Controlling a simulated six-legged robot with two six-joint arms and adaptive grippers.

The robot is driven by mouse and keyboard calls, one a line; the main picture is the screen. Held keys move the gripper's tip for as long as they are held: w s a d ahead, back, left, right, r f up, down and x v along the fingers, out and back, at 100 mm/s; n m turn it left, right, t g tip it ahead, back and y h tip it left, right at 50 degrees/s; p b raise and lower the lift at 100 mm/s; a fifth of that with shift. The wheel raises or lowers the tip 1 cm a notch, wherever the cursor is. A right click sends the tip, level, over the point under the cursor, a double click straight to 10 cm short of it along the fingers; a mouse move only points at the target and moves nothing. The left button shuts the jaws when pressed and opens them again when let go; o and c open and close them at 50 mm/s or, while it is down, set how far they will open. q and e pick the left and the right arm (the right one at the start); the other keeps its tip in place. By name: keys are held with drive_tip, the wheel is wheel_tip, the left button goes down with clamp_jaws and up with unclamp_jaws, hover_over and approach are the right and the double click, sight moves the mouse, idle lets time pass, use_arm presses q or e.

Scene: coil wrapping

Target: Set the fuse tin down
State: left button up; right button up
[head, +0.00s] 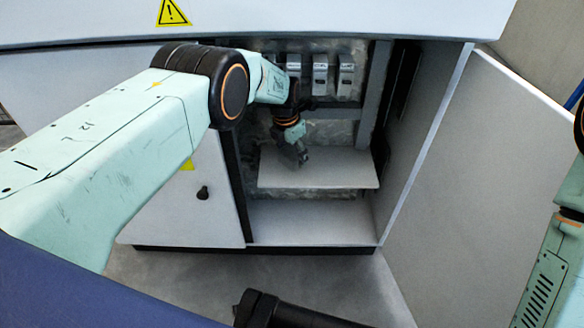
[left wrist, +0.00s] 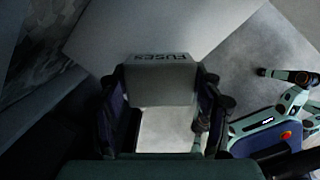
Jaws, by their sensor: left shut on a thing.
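My left gripper (head: 296,147) reaches into the open cabinet, low over the front of the inner shelf (head: 345,172). In the left wrist view my left gripper (left wrist: 163,115) is shut on the fuse tin (left wrist: 160,82), a pale grey box with "FUSES" on it, upside down in that picture. The tin sits between the two dark fingers. In the head view the tin cannot be made out apart from the gripper. Whether it touches the shelf cannot be told. My right gripper is out of view.
Several white breakers (head: 320,75) sit on the cabinet's back panel above the shelf. The right door (head: 480,190) stands open; the left panel with a black knob (head: 203,192) borders the opening. The shelf's right half is bare. The cabinet floor (head: 310,220) below is clear.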

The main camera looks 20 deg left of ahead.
sight(292, 164)
use_arm(q)
wheel_tip(292, 164, down, 4)
drive_tip(key=b, duration=0.2)
drive_tip(key=shift+s+f+b, duration=0.1)
drive_tip(key=shift+f+b, duration=0.05)
drive_tip(key=shift+b, duration=0.15)
drive_tip(key=shift+w+f+b, duration=0.25)
drive_tip(key=shift+b, duration=0.15)
drive_tip(key=shift+r, duration=0.15)
drive_tip(key=shift+f, duration=0.2)
drive_tip(key=o, duration=1.2)
drive_tip(key=shift+o, duration=0.2)
drive_tip(key=shift+r, duration=0.1)
